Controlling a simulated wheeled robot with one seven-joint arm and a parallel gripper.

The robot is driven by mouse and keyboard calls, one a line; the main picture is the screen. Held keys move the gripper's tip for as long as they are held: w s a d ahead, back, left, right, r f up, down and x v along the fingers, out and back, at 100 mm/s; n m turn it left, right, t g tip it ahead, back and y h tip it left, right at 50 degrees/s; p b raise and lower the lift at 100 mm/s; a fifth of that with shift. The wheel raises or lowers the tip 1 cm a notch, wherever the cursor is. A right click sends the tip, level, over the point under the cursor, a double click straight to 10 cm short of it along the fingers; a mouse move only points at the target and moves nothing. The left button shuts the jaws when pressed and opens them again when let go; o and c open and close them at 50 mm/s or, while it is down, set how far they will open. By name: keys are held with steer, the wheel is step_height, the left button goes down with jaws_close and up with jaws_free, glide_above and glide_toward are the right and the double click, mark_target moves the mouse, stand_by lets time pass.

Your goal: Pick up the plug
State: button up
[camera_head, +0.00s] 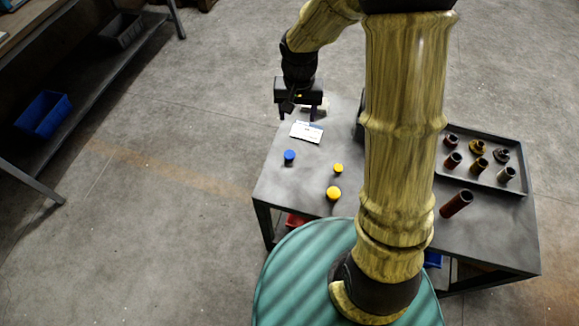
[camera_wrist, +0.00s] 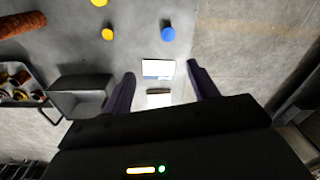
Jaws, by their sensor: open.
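Small round caps that could be the plug lie on the grey table (camera_head: 285,185). One is a blue cap (camera_head: 289,157), and there are two yellow caps, a smaller one (camera_head: 338,168) and a larger one (camera_head: 333,193). The wrist view also shows the blue cap (camera_wrist: 168,34) and the yellow caps (camera_wrist: 107,34) (camera_wrist: 99,2). Which one the task means I cannot tell. My gripper (camera_head: 300,112) is open over the table's far left end, apart from the caps. In the wrist view its two dark fingers (camera_wrist: 161,69) are spread with nothing held.
A white card (camera_head: 306,132) lies near my gripper; a second pale item (camera_wrist: 158,99) shows between the fingers. A grey bin (camera_wrist: 80,103) stands beside. A tray (camera_head: 522,186) of several cylindrical parts and a loose brown tube (camera_head: 456,204) are at right. My arm hides the table's middle.

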steer(key=f, duration=0.1)
steer(key=w+a+f+b, duration=0.1)
steer(key=f, duration=0.2)
steer(key=shift+w+a+f, duration=0.15)
steer(key=shift+w+a, duration=0.15)
steer(key=shift+w, duration=0.1)
steer(key=shift+f, duration=0.1)
glide_above(289, 155)
steer(key=f, duration=1.2)
steer(key=shift+w+d+b, duration=0.2)
steer(key=shift+w+b, duration=0.1)
steer(key=shift+b, duration=0.05)
steer(key=shift+f, duration=0.1)
steer(key=shift+f, duration=2.55)
steer(key=shift+a, duration=0.1)
steer(key=shift+s, duration=0.2)
